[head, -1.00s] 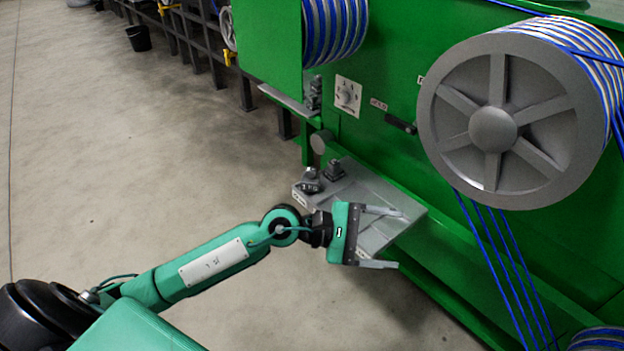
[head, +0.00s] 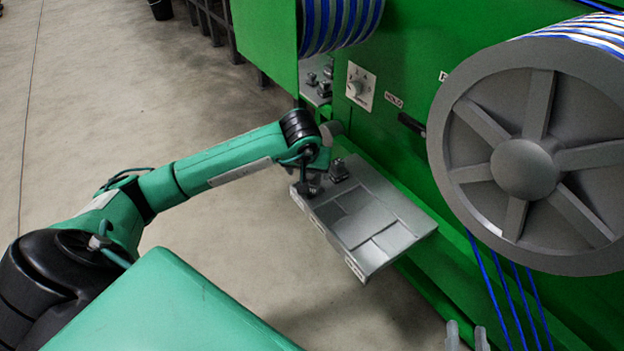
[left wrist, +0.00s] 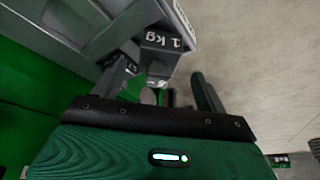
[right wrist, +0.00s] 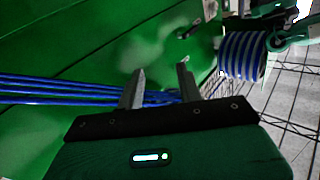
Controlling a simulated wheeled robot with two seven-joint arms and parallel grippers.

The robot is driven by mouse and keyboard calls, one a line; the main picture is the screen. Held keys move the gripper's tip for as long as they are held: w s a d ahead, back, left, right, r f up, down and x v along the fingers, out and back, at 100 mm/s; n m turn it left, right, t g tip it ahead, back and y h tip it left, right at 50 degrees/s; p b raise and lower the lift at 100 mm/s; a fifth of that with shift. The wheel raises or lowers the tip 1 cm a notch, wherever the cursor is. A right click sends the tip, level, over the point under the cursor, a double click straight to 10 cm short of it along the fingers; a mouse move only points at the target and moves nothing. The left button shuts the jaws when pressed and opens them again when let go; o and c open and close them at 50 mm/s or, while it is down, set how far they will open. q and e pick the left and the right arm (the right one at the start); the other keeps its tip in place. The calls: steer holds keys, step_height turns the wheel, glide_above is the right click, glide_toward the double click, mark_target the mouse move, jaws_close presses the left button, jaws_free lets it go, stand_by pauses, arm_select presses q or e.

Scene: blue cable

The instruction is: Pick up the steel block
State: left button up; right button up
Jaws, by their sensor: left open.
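The steel block (left wrist: 166,42), marked "1 kg", shows in the left wrist view just beyond and between the fingertips of my left gripper (left wrist: 158,72). That gripper is open, with the block near its left finger; I cannot tell whether they touch. In the head view my left gripper is over the far left corner of the grey tray (head: 385,242), mostly hidden by its wrist, and the block is largely covered there. My right gripper (right wrist: 160,68) is open and empty; its fingertips also show at the bottom of the head view (head: 467,336).
A second dark block (head: 338,170) stands on the tray close to the left gripper. The green machine (head: 415,50) rises behind, with a large grey reel (head: 525,170) at right. Blue cables (right wrist: 60,88) run behind the right gripper's fingers. The tray's front part is clear.

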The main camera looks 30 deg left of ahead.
mark_target(310, 176)
arm_select(q)
steer(key=b+x, duration=0.1)
steer(key=x, duration=0.3)
steer(key=shift+f, duration=0.2)
steer(key=shift+w+f, duration=0.2)
steer(key=shift+f, duration=0.1)
jaws_close()
steer(key=shift+r, duration=0.1)
arm_select(e)
step_height(310, 176, up, 6)
steer(key=w+d+t, duration=0.1)
steer(key=t, duration=0.2)
steer(key=shift+w+d+f+t, duration=0.2)
steer(key=shift+w+d+t, duration=0.05)
steer(key=shift+d+t, duration=0.05)
